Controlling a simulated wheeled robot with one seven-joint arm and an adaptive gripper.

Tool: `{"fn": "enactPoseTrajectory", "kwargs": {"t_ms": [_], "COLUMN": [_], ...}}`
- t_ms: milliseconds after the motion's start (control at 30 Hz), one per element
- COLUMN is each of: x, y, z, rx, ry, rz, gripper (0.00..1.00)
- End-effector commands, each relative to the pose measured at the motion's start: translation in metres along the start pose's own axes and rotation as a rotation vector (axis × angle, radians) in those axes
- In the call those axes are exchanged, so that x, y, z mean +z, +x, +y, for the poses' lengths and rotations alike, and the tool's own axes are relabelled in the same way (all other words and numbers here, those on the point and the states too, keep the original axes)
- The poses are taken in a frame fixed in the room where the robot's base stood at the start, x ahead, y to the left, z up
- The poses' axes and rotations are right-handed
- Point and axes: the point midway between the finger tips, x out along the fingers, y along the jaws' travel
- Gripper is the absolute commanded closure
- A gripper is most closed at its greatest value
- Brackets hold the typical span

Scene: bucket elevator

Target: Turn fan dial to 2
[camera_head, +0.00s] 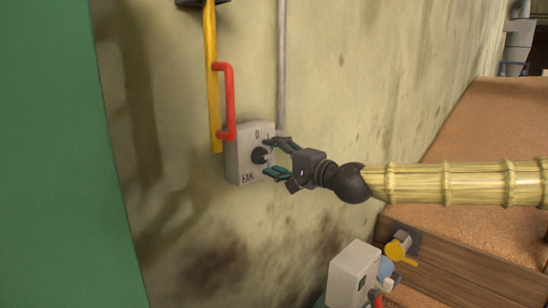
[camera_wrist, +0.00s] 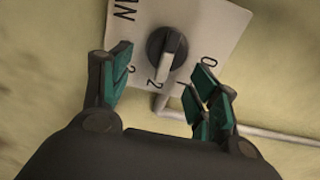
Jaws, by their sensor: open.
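The fan dial is a dark round knob (camera_head: 261,155) on a pale grey box (camera_head: 240,166) fixed to the wall. In the wrist view the knob (camera_wrist: 168,46) has a light grey pointer bar, whose lower end points roughly at the printed 2. A 0 shows to the right and what looks like a 3 to the left; the FAN lettering is partly cut off. My gripper (camera_head: 272,158) is at the box. In the wrist view its green-padded fingers (camera_wrist: 160,86) are open and spread wide, below the knob in the picture. Nothing is between them; whether a finger touches the box is unclear.
A red lever handle (camera_head: 230,100) on a yellow bar (camera_head: 212,90) stands just above and left of the box. A grey conduit (camera_head: 281,65) runs up the wall. A green panel (camera_head: 50,150) fills the left. A white box (camera_head: 352,272) sits low right.

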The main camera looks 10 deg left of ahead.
Motion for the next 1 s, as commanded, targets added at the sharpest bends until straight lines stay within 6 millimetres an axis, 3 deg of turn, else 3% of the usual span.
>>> {"fn": "enactPoseTrajectory", "kwargs": {"t_ms": [600, 1000], "x": [-0.001, -0.001], "y": [-0.088, -0.114], "z": [0.000, 0.000], "rx": [-0.001, -0.001], "ry": [0.001, 0.000], "rz": [0.001, 0.001], "gripper": [0.39, 0.39]}}
